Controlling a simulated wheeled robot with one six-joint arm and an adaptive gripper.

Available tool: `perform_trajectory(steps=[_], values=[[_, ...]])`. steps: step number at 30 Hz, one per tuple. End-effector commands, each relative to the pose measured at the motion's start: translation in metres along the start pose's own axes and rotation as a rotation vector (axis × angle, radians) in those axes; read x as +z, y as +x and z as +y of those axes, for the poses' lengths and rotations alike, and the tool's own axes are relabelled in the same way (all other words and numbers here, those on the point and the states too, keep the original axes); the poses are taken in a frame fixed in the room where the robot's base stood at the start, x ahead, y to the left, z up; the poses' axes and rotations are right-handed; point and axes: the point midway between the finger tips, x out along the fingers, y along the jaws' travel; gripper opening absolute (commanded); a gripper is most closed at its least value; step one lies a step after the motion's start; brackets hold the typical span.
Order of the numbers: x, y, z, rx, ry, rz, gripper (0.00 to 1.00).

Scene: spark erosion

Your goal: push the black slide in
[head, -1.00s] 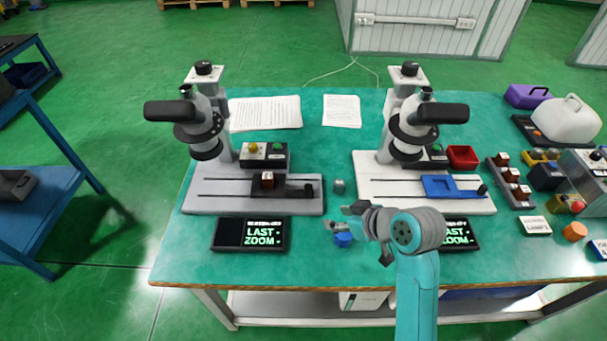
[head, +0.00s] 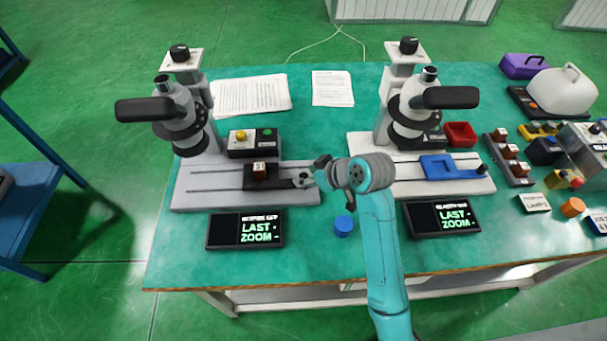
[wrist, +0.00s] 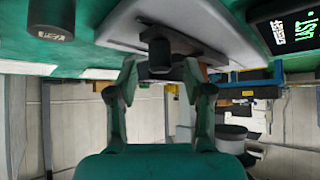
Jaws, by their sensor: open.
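The black slide (head: 277,181) lies on the grey base (head: 205,193) of the left microscope, with a small brown block (head: 259,171) on it. In the wrist view a dark knob (wrist: 160,54) stands just ahead of and between the tips of my open gripper (wrist: 160,76). I cannot tell whether the tips touch it.
A blue slide (head: 438,168) lies on the right microscope's white base (head: 380,184). Left (head: 245,229) and right (head: 441,217) displays read "LAST ZOOM". A blue cap (head: 343,225) stands near my arm. A grey cylinder (wrist: 50,20) shows in the wrist view.

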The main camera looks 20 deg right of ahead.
Motion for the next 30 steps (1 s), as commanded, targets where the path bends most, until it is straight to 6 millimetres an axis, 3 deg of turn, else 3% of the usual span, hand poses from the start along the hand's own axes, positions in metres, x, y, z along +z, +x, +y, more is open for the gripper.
perform_trajectory(steps=[6, 16, 17, 23, 30], values=[[0.0, 0.02, 0.0, 0.0, 0.0, 0.0, 0.51], [0.0, 0.024, 0.0, 0.001, 0.0, 0.0, 0.51], [0.0, 0.024, 0.0, 0.001, 0.0, 0.0, 0.48], [0.0, 0.024, 0.0, 0.001, 0.0, 0.0, 0.0], [0.0, 0.024, 0.0, 0.001, 0.0, 0.0, 0.0]])
